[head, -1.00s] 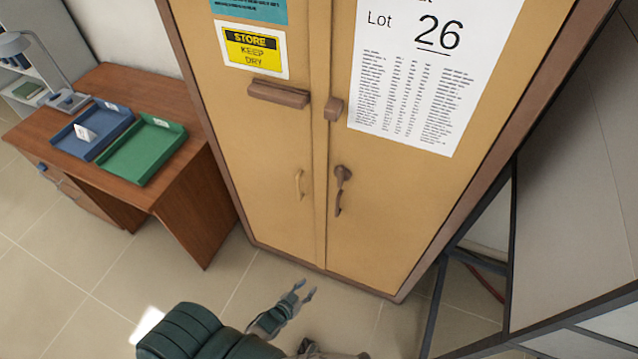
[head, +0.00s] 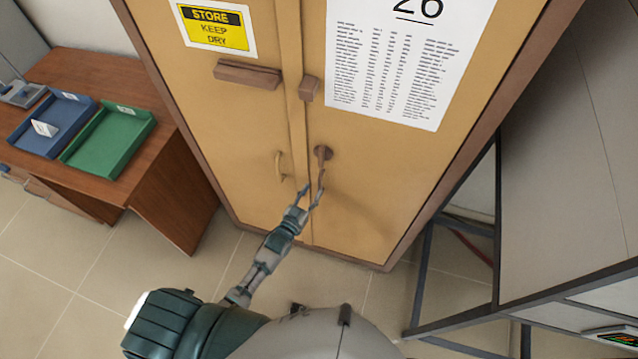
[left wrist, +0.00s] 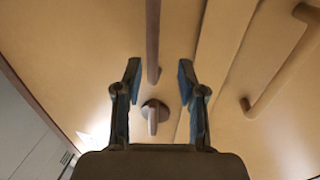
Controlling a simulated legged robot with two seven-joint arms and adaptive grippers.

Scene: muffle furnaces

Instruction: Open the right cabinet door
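The tan cabinet's right door (head: 372,190) is shut flush beside the left door. It carries a brown round latch (head: 323,152) with a bar-shaped pull handle just below, partly hidden by my gripper in the head view. In the left wrist view, the pull handle (left wrist: 153,35) runs between the fingers and the round latch (left wrist: 155,112) also shows. My left gripper (head: 311,190) is open at the handle, one finger on each side. Gaps show between fingers and handle. My right gripper is not in view.
The left door has its own handle (head: 279,165) close by. A wooden desk (head: 165,160) with a blue tray (head: 30,138) and a green tray (head: 140,143) stands left. A dark metal frame (head: 420,275) stands right of the cabinet. Floor in front is partly free.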

